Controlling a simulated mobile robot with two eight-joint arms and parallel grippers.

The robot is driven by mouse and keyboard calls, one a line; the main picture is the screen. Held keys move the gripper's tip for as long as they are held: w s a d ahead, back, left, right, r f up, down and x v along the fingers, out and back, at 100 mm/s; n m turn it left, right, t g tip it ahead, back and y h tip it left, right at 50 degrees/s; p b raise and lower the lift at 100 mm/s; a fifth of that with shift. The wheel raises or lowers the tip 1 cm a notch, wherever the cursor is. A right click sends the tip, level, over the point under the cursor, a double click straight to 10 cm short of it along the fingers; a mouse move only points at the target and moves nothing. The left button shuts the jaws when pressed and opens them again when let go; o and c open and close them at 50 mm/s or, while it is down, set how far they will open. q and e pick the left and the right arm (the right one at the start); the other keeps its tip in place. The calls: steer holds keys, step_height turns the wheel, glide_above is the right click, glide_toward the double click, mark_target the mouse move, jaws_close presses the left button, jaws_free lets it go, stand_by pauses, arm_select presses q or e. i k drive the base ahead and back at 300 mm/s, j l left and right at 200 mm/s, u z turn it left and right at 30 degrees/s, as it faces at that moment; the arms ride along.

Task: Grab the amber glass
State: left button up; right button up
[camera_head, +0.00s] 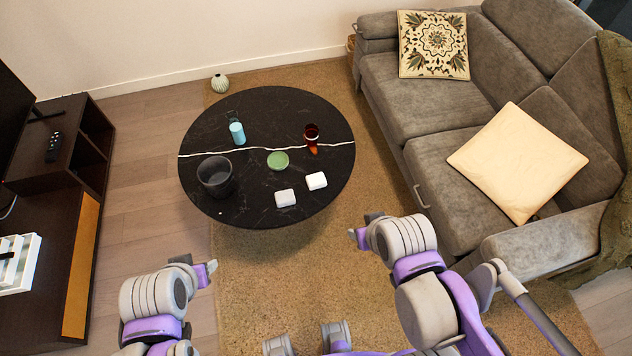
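The amber glass (311,132) stands upright on the right part of the round black table (255,205), near the white vein across its top. My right gripper (362,229) is in front of the table, below and to the right of the glass and well apart from it. My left gripper (201,268) is in front of the table's left side, farther from the glass. Neither gripper touches anything on the table, and I see nothing held. The finger gaps are too small and angled to read.
On the table are a dark pot (215,176), a blue bottle (237,133), a green bowl (278,161) and two white blocks (285,198). A grey sofa (440,170) bounds the right, a dark cabinet (60,215) the left. The rug (265,285) is clear in front.

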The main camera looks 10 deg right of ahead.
mark_target(311, 129)
steer(key=i+l+u, duration=0.5)
steer(key=i, duration=0.3)
steer(key=l, duration=0.15)
